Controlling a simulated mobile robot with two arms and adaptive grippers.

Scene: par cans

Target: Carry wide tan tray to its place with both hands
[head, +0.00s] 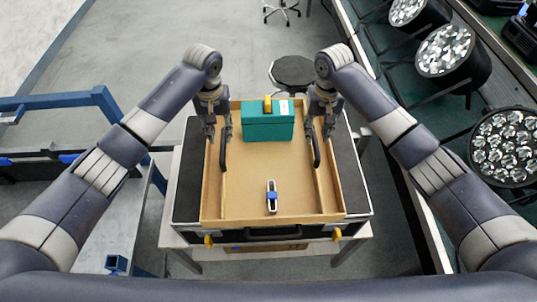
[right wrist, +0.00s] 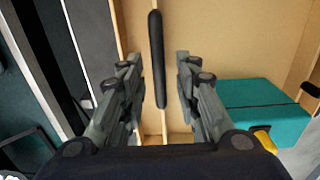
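The wide tan tray (head: 245,182) sits level on a black case, with a black handle on its left side (head: 224,156) and one on its right side (head: 316,152). A teal box (head: 267,128) and a small white-and-blue item (head: 271,198) are in it. My left gripper (head: 219,135) points down at the left handle with its fingers apart; contact there cannot be told. My right gripper (head: 320,134) is open at the right handle. In the right wrist view the handle (right wrist: 156,50) lies between its spread fingers, with a gap on both sides.
The black case (head: 354,185) rests on a light table. Several stage lamps (head: 445,48) stand on a green surface to the right. A blue frame (head: 60,103) is at the left. A round black stool (head: 293,72) stands behind the case. Grey floor shows beyond.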

